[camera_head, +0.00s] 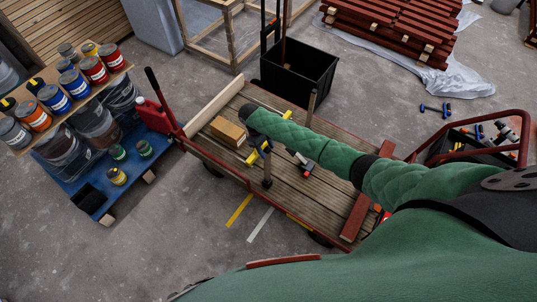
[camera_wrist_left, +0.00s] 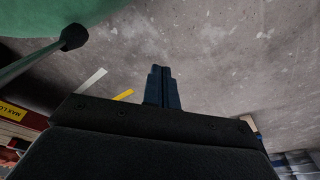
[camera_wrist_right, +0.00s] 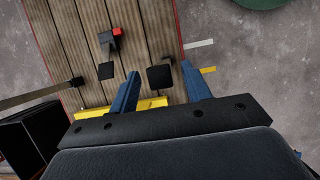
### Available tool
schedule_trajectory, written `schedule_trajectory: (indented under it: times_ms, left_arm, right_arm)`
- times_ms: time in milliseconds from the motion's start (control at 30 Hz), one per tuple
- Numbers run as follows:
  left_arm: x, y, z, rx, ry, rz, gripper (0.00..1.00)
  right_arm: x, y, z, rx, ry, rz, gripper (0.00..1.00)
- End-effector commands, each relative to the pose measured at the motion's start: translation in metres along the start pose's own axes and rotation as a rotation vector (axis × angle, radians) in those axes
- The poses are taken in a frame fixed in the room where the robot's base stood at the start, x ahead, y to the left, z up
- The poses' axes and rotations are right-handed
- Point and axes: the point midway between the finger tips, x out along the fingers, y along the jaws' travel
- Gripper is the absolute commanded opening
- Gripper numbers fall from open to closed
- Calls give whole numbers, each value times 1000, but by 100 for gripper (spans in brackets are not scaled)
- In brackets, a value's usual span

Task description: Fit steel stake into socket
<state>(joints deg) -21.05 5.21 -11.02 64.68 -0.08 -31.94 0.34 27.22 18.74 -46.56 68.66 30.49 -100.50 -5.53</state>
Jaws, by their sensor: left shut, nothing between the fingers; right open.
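A dark grey post (camera_head: 267,169), seemingly a steel stake, stands upright near the cart's near edge. In the right wrist view a dark square end (camera_wrist_right: 160,78), apparently its top, shows between my right fingers. My right gripper (camera_wrist_right: 160,70) is open above the deck, not closed on it. Another grey stake (camera_head: 312,103) stands upright at the deck's far side; it also shows in the right wrist view (camera_wrist_right: 35,97), its foot in a black collar. A smaller dark square (camera_wrist_right: 106,71), possibly a socket, shows on the deck. My left gripper (camera_wrist_left: 161,69) is shut and empty over bare floor.
The slatted cart deck (camera_head: 325,150) carries a cardboard box (camera_head: 228,131), a yellow tool (camera_wrist_right: 120,108) and a red-and-black tool (camera_wrist_right: 115,36). A black crate (camera_head: 300,73) stands beyond. Paint cans stand at left. A dark rod with a black end (camera_wrist_left: 74,37) is near the left gripper.

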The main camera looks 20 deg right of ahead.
Motion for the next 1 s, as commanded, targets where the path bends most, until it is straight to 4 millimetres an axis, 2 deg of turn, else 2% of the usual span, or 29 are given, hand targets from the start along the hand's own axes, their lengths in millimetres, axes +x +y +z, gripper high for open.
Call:
schedule_trajectory:
  times_ms: [200,333,1000]
  left_arm:
    - [-12,6,-15,-7,-11,7,0]
    - [-17,8,-19,-9,-15,10,0]
    - [-20,8,-21,-10,-16,10,0]
  right_arm:
    - [-30,0,-1,0,0,-1,48]
    - [-40,0,0,0,-1,-1,48]
    - [-44,-2,1,-1,-1,-1,48]
